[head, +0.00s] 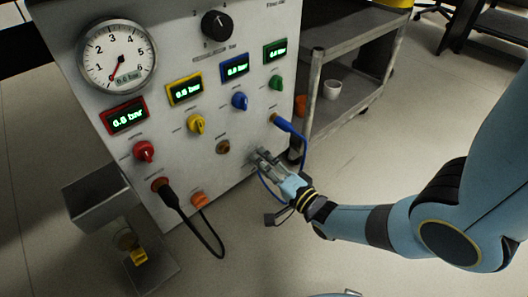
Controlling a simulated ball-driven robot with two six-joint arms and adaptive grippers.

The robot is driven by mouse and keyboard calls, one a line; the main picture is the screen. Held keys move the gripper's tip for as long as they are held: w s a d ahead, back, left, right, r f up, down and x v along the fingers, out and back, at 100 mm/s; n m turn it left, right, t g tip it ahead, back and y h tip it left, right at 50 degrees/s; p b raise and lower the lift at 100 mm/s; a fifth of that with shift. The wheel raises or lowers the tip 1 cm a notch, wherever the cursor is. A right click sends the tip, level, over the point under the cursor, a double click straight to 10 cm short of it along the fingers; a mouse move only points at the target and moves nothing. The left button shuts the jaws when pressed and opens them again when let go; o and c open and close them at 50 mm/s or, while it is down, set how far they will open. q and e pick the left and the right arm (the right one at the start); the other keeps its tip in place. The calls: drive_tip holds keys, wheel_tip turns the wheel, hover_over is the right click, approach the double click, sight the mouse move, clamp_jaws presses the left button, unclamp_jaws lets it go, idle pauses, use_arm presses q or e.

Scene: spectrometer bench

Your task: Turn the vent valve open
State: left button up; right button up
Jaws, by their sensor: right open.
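The grey panel (188,37) carries a red knob (144,151), a yellow knob (196,124), a blue knob (240,101), a green knob (275,83) and a large black knob (217,25). An orange knob (200,200) sits low on the panel. I cannot read which one is the vent valve. My right gripper (258,158) is open at the panel's lower right, right of the orange knob and below the blue one. Its fingers overlap the panel face; whether they touch anything is unclear. My left gripper is out of view.
A round gauge (117,56) and several lit displays are on the panel. A black cable (196,229) and a blue cable (291,129) hang from it, the blue one close to my right gripper. A grey cart (352,45) with a white cup (332,89) stands right.

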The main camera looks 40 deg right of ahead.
drive_tip(key=s+d, duration=0.1)
drive_tip(key=s, duration=1)
drive_tip(key=shift+s, duration=0.35)
